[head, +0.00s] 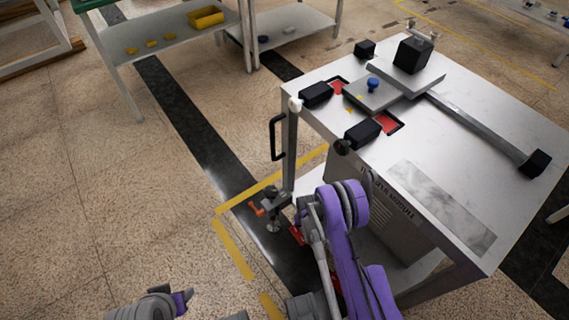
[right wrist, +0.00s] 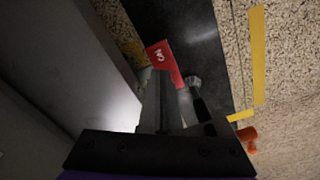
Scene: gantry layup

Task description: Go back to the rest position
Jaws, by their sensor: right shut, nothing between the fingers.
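My right arm, purple and grey, rises at the bottom centre of the head view and bends down beside the white-topped module cart (head: 455,130). Its gripper is hidden there behind the arm. In the right wrist view my right gripper (right wrist: 163,85) is shut and empty, its fingers pointing up the picture toward the floor. A red tag marked 3 (right wrist: 163,58) shows by the fingertips; I cannot tell whether they touch. Part of my left arm shows at the bottom left of the head view; its gripper is not visible.
The cart carries black blocks, a plate with a blue knob (head: 373,84) and a long bar. An orange lever (head: 257,208) sits low at its near corner. A shelf table with yellow bins (head: 205,18) stands at the back left. Speckled floor at left is clear.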

